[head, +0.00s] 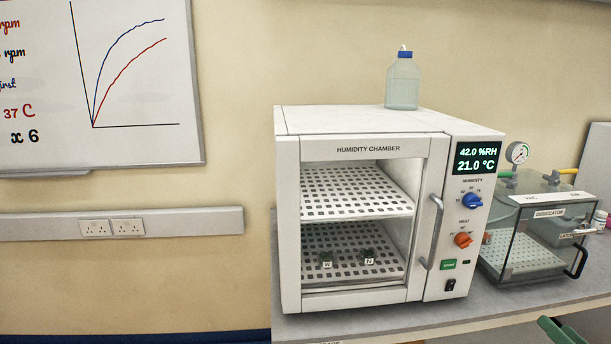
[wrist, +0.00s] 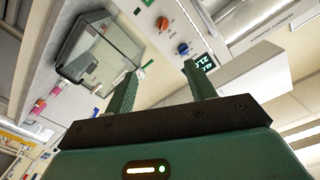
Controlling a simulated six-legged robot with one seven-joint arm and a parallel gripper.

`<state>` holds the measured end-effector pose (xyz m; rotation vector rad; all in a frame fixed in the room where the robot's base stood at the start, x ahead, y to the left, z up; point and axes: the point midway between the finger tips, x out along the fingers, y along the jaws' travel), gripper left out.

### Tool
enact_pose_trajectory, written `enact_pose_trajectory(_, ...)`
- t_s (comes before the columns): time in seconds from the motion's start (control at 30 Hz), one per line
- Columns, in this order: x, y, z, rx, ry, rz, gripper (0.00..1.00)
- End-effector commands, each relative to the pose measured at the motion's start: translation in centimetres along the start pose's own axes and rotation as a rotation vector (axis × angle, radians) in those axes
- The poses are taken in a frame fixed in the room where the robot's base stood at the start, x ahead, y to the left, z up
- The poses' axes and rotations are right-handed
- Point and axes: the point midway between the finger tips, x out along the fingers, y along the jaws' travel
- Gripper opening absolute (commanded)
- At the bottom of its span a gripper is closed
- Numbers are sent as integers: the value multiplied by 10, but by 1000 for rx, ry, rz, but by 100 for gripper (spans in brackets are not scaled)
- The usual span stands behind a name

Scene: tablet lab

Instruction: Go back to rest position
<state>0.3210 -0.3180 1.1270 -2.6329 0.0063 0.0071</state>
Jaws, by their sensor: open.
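My gripper (wrist: 160,92) is open in the wrist view, its two green fingers spread apart with nothing between them. In the head view only a small green part of my arm shows at the bottom right corner. The humidity chamber (head: 465,285) is a white box on the bench, with its door shut and a display reading 42.0 %RH and 21.0 °C. Behind its window, two small dark items with white labels, one on the left (head: 326,258) and one on the right (head: 368,256), sit on the lower perforated shelf. The chamber's control panel (wrist: 165,10) also shows tilted in the wrist view.
A clear desiccator (head: 545,235) with a gauge stands right of the chamber on the grey bench (head: 400,323). A blue-capped bottle (head: 403,82) stands on the chamber's top. A whiteboard (head: 150,142) and a socket rail (head: 190,222) are on the left wall.

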Motion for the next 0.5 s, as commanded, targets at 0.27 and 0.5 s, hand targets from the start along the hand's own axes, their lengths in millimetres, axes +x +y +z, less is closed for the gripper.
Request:
enact_pose_trajectory(0.27, 37, -9, -13, -134, 20, 126, 55)
enact_pose_trajectory(0.5, 65, -27, -20, -251, 10, 284, 55)
